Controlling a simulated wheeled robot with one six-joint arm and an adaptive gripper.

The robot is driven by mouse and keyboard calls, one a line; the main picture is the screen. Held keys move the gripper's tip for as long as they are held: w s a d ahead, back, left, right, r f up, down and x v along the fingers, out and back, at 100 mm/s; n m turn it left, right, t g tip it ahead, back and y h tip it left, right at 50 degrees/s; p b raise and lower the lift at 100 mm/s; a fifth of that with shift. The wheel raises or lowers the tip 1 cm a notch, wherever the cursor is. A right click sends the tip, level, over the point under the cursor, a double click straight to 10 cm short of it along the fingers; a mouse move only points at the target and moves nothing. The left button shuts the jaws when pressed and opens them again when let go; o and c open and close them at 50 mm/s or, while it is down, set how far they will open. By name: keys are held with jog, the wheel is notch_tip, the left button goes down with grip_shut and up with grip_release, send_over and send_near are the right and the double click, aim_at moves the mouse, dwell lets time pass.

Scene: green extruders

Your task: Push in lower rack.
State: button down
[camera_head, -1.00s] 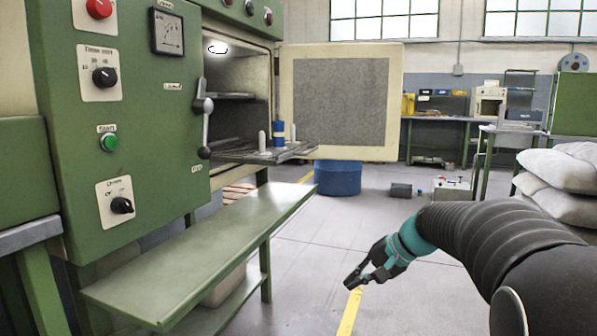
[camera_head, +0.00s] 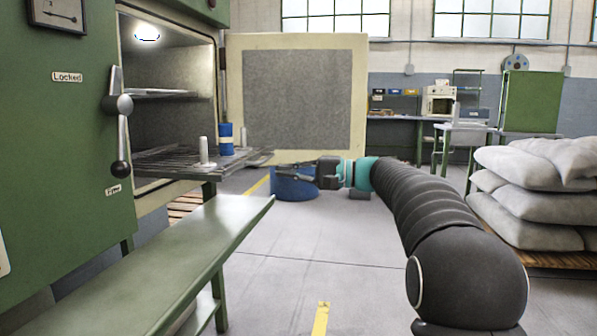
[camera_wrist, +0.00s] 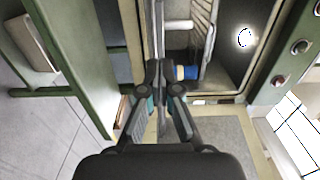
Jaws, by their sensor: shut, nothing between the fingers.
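The lower rack (camera_head: 160,160) is a dark wire shelf sticking out of the open oven chamber in the head view. A blue can (camera_head: 226,138) and a white cylinder (camera_head: 204,150) stand upright on it. In the wrist view the blue can (camera_wrist: 187,72) and white cylinder (camera_wrist: 178,25) show just right of my fingers. My gripper (camera_head: 280,170) is shut and empty, just right of the rack's outer end and near its height. In the wrist view my gripper (camera_wrist: 160,70) hides part of the rack's edge. I cannot tell whether they touch.
The upper rack (camera_head: 160,94) sits inside the chamber. The oven door (camera_head: 297,100) stands wide open behind my gripper. A green bench (camera_head: 150,255) lies below the rack. A blue drum (camera_head: 293,186) stands behind my gripper, and sacks (camera_head: 540,190) are piled at right. Floor between is clear.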

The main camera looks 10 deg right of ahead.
aim_at(233, 168)
jog(key=x, duration=1)
jog(key=shift+w+a, duration=0.1)
jog(key=shift+a, duration=0.05)
